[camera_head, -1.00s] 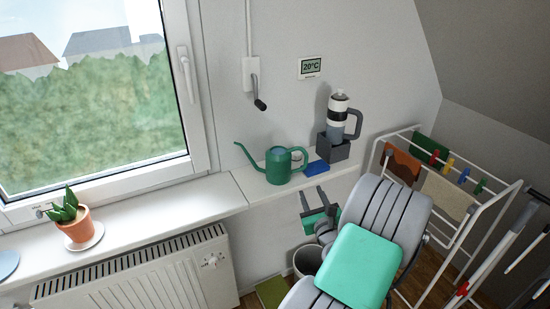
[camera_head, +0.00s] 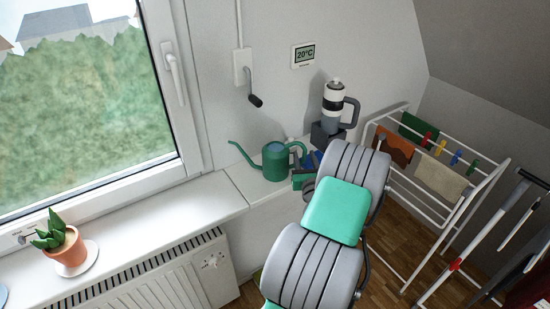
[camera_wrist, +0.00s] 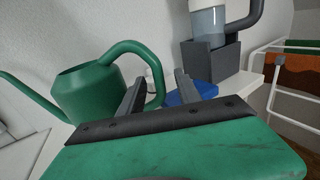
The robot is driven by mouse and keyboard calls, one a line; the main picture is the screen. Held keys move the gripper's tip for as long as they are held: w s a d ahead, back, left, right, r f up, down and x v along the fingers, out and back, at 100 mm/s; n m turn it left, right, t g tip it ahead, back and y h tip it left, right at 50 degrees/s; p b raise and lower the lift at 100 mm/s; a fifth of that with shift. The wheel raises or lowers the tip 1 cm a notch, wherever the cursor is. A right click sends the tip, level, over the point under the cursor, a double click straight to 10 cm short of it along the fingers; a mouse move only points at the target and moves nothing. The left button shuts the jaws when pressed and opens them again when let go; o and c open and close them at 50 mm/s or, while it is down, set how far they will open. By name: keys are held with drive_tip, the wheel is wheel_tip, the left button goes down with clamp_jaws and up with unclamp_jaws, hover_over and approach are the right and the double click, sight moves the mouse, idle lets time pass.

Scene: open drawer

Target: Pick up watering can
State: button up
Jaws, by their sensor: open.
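The green watering can (camera_head: 276,162) stands upright on the white ledge, its spout to the left and its looped handle to the right. It also shows at the left of the wrist view (camera_wrist: 90,95). My gripper (camera_wrist: 159,78) is open at the handle. In the wrist view the outer side of the handle loop appears between the two dark fingers, with the left finger across the loop's opening. I cannot tell whether either finger touches it. In the head view my arm partly hides the gripper.
A blue object (camera_wrist: 192,93) lies just right of the fingers. Behind it a bottle with a handle (camera_head: 333,105) stands in a grey box (camera_head: 326,135). A potted plant (camera_head: 62,248) sits on the sill at left. A drying rack (camera_head: 440,170) stands at right.

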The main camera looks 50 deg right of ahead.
drive_tip(key=shift+w+d, duration=0.25)
drive_tip(key=shift+w, duration=0.1)
clamp_jaws()
drive_tip(key=shift+r, duration=0.1)
idle(0.4)
